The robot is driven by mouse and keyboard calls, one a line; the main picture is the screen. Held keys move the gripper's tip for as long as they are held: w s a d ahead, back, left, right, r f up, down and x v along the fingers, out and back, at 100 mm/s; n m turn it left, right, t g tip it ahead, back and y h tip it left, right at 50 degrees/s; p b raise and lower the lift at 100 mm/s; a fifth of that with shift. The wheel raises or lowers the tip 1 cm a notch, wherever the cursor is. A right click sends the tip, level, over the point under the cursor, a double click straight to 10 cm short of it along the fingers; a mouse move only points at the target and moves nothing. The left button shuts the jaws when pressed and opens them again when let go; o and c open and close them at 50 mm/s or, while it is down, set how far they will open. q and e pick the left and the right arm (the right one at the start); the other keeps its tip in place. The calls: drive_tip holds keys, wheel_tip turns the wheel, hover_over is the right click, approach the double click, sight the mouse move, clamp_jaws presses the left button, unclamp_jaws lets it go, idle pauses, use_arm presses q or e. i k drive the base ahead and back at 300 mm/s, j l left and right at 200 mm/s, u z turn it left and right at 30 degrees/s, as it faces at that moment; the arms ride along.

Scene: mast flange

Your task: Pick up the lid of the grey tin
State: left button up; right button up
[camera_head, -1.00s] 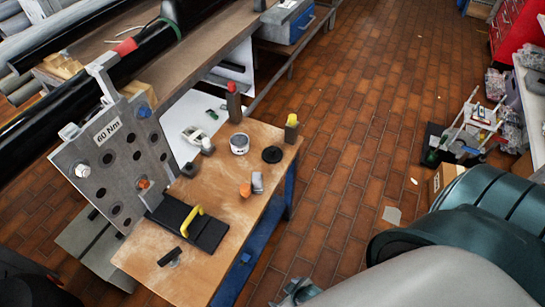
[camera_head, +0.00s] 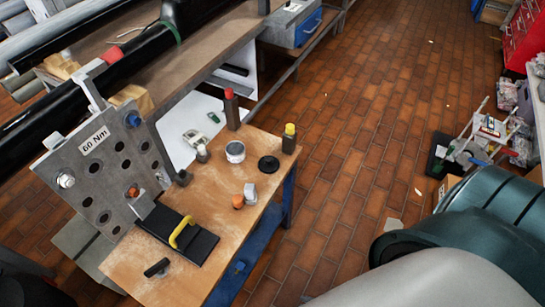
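The grey tin (camera_head: 235,152) stands upright on the wooden workbench top, with a pale side and a grey round top. A flat black disc (camera_head: 268,164) lies on the wood just right of the tin, apart from it. I cannot tell whether this disc is the tin's lid or whether the grey top is. Neither of my grippers is in view. Only links of my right arm show at the lower right, away from the tin.
Around the tin stand a yellow-capped bottle (camera_head: 289,138), a red-capped bottle (camera_head: 231,109), an orange piece (camera_head: 238,201) and a grey block (camera_head: 250,192). A black pad (camera_head: 203,247) with yellow handle lies nearer. An upright metal plate (camera_head: 105,165) borders the bench's left.

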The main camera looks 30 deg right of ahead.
sight(268, 165)
drive_tip(key=i+l, duration=0.15)
drive_tip(key=l, duration=0.2)
drive_tip(key=i+l+u, duration=0.15)
drive_tip(key=l, duration=0.6)
drive_tip(key=i+l+u, duration=0.15)
drive_tip(key=l, duration=0.2)
